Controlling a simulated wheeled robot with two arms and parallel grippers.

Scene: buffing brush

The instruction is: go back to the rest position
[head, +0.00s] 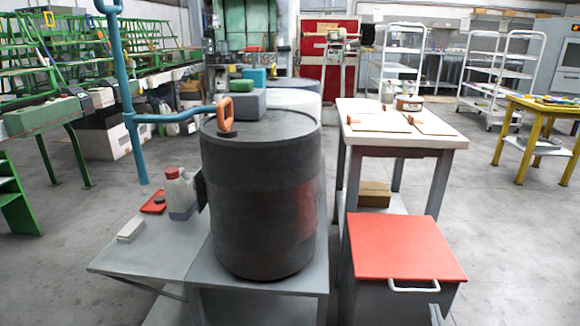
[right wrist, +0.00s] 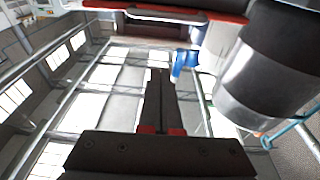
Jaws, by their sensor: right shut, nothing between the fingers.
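My right gripper (right wrist: 160,78) shows in the right wrist view with its two dark fingers together and nothing between them. It points up the picture, apart from the things around it. In the head view its fingers cannot be made out clearly. My left gripper is not in view. An orange loop handle (head: 225,112) on a small dark base stands at the left rim of the dark drum (head: 260,200) in the head view. The end of a blue pipe (head: 165,118) reaches close to it; whether they touch I cannot tell.
A grey cabinet with a red top (head: 405,247) and white handle stands front right. A white-topped workbench (head: 440,142) is behind it. A low grey table (head: 125,262) left of the drum holds a jug (head: 181,192) and a red item (head: 153,202).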

